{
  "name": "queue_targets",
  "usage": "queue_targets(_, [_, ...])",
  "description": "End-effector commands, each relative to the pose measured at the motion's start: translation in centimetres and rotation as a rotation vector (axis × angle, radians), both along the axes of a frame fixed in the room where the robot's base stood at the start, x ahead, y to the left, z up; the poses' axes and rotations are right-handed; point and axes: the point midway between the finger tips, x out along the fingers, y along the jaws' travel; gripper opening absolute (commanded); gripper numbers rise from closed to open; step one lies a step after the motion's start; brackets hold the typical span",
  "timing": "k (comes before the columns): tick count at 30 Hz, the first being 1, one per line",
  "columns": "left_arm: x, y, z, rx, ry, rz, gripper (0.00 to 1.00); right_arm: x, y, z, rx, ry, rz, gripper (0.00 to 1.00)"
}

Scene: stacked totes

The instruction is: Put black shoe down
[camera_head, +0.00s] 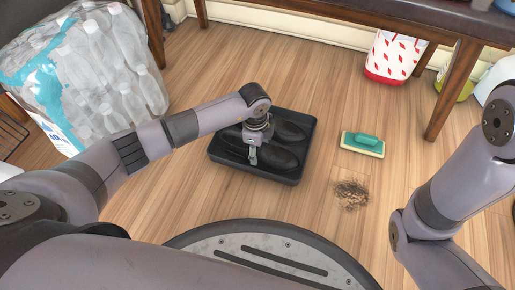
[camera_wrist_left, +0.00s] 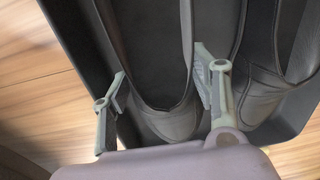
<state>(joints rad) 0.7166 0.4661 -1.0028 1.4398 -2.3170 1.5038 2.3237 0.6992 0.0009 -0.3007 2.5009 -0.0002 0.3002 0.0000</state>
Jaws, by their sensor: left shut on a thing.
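A black tray (camera_head: 258,174) lies on the wooden floor with two black shoes in it. The nearer black shoe (camera_head: 280,160) is under my left gripper (camera_head: 253,158). The other shoe (camera_head: 291,131) lies beside it, farther back. In the left wrist view, my left gripper (camera_wrist_left: 160,75) has one finger on each side of a black shoe (camera_wrist_left: 170,122) and is shut on it. The right-hand finger is between the two shoes. The held shoe is within the tray walls; whether its sole touches the bottom is hidden. My right gripper is out of view.
A green and cream scrub brush (camera_head: 362,144) and a patch of brown debris (camera_head: 351,194) lie right of the tray. Wrapped water bottles (camera_head: 95,80) stand at the left. A wooden table leg (camera_head: 453,92) and a red-and-white bag (camera_head: 394,57) are at the back right.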

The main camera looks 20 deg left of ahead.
Motion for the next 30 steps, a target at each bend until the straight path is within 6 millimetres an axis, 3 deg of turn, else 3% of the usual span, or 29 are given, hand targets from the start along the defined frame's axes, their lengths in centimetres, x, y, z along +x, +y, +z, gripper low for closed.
queue_targets(10, [0.0,0.0,-0.1,0.0,0.001,0.0,0.76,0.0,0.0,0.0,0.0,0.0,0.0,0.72])
queue_targets(20, [0.0,0.0,0.1,0.0,0.0,0.0,0.76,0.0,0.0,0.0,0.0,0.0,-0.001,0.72])
queue_targets(26, [-0.1,0.1,3.0,0.001,0.0,0.0,0.76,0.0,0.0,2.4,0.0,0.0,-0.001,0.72])
queue_targets(30, [-0.2,0.1,6.2,0.0,-0.001,0.0,0.76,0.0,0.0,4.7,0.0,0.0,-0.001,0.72])
